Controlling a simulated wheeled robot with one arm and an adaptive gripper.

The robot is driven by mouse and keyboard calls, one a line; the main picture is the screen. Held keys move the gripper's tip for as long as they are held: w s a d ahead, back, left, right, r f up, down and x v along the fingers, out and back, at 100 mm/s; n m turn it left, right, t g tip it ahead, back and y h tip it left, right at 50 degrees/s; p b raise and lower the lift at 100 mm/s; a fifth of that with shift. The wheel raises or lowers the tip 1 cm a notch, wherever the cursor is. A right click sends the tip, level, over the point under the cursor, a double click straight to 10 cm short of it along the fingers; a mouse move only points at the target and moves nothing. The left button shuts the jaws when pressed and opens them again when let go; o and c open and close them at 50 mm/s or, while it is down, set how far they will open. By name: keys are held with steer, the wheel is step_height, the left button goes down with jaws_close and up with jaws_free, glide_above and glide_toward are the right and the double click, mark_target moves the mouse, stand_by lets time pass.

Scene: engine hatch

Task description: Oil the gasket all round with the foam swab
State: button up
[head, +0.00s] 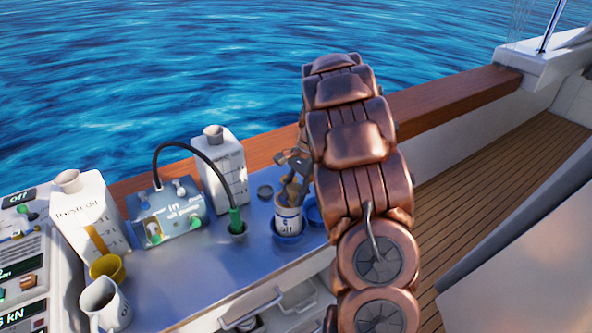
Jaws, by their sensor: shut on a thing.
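My copper-coloured arm fills the middle of the head view. My gripper (291,189) points down at the mouth of a white cup with lettering that looks like "oil" (288,220), in front of my arm's left edge. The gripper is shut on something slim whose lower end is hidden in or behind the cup. I cannot make out the foam swab itself, its foam tip or any oil on it. I cannot identify the gasket in this view.
The cup stands on a blue-grey worktop (215,275). A blue round item (313,211) is partly hidden beside it. A green-ended hose (236,219), a pump box (170,212), white canisters (222,170), a yellow cup (107,269) and a white jug (104,303) crowd the left. A wooden rail (445,101) runs behind.

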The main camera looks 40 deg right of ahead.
steer(key=shift+w+d, duration=0.3)
steer(key=shift+d, duration=0.55)
steer(key=shift+w+d+r+p, duration=0.1)
steer(key=shift+w+d+p, duration=0.25)
steer(key=shift+w+d, duration=0.1)
step_height(320, 180, up, 8)
steer(key=p, duration=0.2)
steer(key=shift+p, duration=0.3)
steer(key=shift+a, duration=0.15)
stand_by(0.3)
